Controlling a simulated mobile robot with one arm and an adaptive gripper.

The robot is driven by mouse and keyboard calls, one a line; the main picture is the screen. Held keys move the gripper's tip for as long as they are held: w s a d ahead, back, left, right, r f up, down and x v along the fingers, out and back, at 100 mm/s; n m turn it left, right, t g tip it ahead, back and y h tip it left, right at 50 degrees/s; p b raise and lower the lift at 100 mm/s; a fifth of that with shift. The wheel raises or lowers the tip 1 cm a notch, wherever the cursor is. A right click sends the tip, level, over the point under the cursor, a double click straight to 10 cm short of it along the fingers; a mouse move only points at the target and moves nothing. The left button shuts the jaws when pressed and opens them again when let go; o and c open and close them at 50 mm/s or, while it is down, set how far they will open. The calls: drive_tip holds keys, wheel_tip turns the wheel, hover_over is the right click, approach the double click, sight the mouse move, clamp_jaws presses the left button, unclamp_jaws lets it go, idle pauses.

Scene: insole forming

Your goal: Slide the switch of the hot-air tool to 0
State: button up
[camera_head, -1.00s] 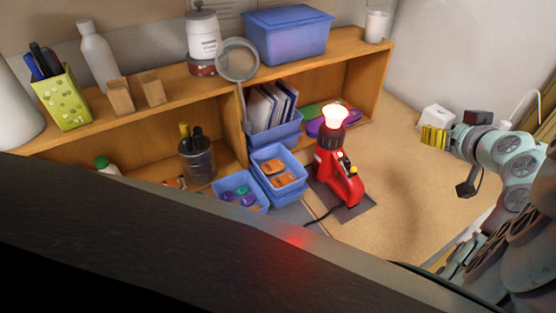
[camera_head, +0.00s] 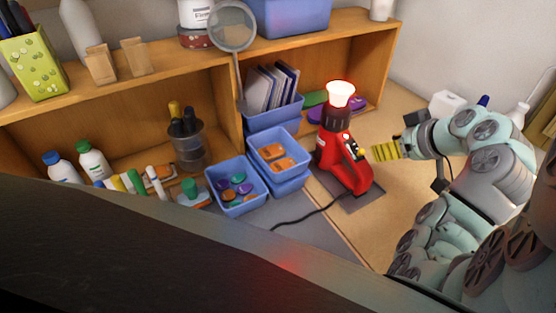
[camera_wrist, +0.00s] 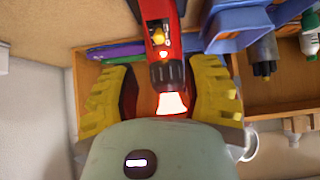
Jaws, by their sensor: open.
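The red hot-air tool (camera_head: 341,150) stands upright on a dark pad (camera_head: 352,197), its nozzle glowing bright at the top. Its yellow and black switch area (camera_head: 354,153) is on the handle side facing my gripper. My gripper (camera_head: 372,152), with yellow ribbed fingers, is close to the right of the tool. In the wrist view my gripper (camera_wrist: 166,95) is open, with fingers to either side of the glowing nozzle (camera_wrist: 172,103) in the picture. The switch area (camera_wrist: 160,40) shows beyond the nozzle. I cannot tell the switch's position. No contact is visible.
Blue bins (camera_head: 237,203) with colored pieces stand left of the tool. A wooden shelf (camera_head: 385,48) rises behind it. A dark cable (camera_head: 310,216) runs from the tool's base. The table right of the tool (camera_head: 385,200) is mostly bare.

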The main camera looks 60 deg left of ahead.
sight(362, 151)
drive_tip(key=x, duration=0.3)
drive_tip(key=shift+s+a+f, duration=0.15)
drive_tip(key=shift+a+f, duration=0.1)
drive_tip(key=shift+a, duration=0.05)
drive_tip(key=shift+a+f+p, duration=0.15)
drive_tip(key=shift+a+p, duration=0.2)
drive_tip(key=shift+p, duration=0.15)
drive_tip(key=shift+p+x, duration=0.65)
drive_tip(key=shift+x, duration=1.45)
drive_tip(key=shift+d, duration=0.1)
clamp_jaws()
